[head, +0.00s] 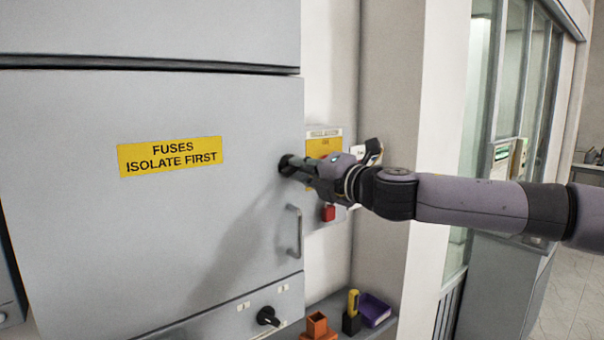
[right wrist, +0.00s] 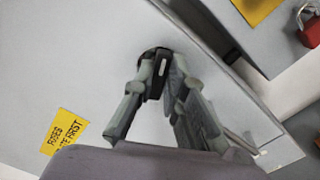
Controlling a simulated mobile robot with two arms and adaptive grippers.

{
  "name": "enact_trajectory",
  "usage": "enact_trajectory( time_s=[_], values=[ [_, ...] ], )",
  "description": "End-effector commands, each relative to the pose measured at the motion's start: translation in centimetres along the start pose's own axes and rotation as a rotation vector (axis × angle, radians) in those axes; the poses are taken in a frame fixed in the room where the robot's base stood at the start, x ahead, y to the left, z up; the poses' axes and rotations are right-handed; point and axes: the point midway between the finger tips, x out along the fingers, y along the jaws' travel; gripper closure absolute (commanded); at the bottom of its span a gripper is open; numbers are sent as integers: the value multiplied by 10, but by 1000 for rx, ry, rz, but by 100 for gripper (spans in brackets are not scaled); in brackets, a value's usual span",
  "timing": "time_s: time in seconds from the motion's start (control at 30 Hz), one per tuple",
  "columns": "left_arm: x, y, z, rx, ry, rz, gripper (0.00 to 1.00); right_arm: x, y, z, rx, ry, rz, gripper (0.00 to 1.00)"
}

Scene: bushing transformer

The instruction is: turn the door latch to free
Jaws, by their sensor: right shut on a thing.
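The grey cabinet door (head: 90,230) is shut and carries a yellow label (head: 170,156) reading FUSES ISOLATE FIRST. The door latch (right wrist: 157,75) is a black knob with a pale mark, near the door's right edge. My right gripper (head: 291,167) is shut on the latch and mostly hides it in the head view. In the right wrist view the fingers (right wrist: 160,85) grip the latch from both sides. My left gripper is not in view.
A bar handle (head: 294,231) sits on the door below the latch. Lower down is a black rotary switch (head: 268,316). A red padlock (head: 328,212) hangs by a yellow-labelled box right of the door. A shelf below holds an orange holder (head: 317,325) and a purple tray (head: 375,309).

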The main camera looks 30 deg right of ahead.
Motion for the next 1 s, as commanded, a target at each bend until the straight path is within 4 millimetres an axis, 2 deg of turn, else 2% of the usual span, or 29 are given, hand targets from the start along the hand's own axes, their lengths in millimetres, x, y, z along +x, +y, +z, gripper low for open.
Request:
enact_trajectory(
  time_s=[0.2,0.5,1.0],
  values=[
    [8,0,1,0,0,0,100,0,-3,0,190,-1,0,100],
    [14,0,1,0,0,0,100,0,-3,0,379,-2,1,100],
    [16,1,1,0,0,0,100,0,-3,0,478,-2,0,100]
  ],
)
